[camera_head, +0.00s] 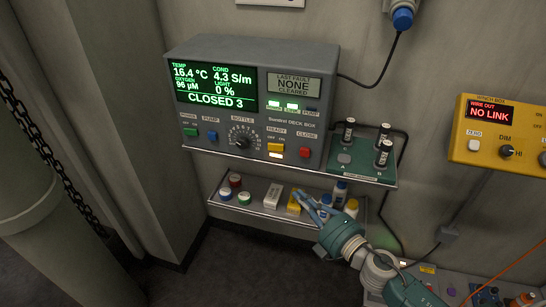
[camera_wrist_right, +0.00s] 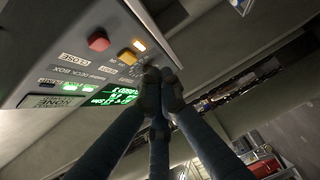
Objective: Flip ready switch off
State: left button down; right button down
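The ready switch (camera_head: 276,147) is a yellow rocker under the READY label on the grey deck box (camera_head: 219,118). A lamp (camera_head: 276,156) just below it is lit. In the wrist view the yellow switch (camera_wrist_right: 128,57) and its lit lamp (camera_wrist_right: 139,45) show up close to the fingertips. My right gripper (camera_head: 303,198) is below the box in the head view, in front of the lower shelf, apart from the switch. In the wrist view its fingers (camera_wrist_right: 161,82) are drawn together with nothing seen between them. My left gripper is out of view.
A red CLOSE button (camera_head: 304,152) sits right of the switch; green and blue rockers and a bottle dial (camera_head: 242,138) sit left. A green rack with black-capped vials (camera_head: 362,162) stands at right. The lower shelf (camera_head: 250,211) holds small bottles and boxes.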

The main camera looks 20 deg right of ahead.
aim_at(276, 147)
notch_tip(276, 147, up, 5)
jog(key=a+n+y, duration=0.1)
jog(key=a+n, duration=0.1)
jog(key=shift+t, duration=0.3)
jog(key=shift+w+d+p+x, duration=0.1)
jog(key=shift+d+p+x, duration=0.3)
jog(key=shift+x, duration=1.7)
jog(key=shift+w+d+p+x, duration=0.15)
jog(key=shift+d+p+x, duration=0.2)
jog(key=shift+x, duration=1.8)
jog(key=shift+w+d+p+x, duration=0.1)
jog(key=shift+d+p+x, duration=0.25)
jog(key=shift+x, duration=1.75)
jog(key=shift+a+r, duration=0.15)
jog(key=shift+r, duration=0.05)
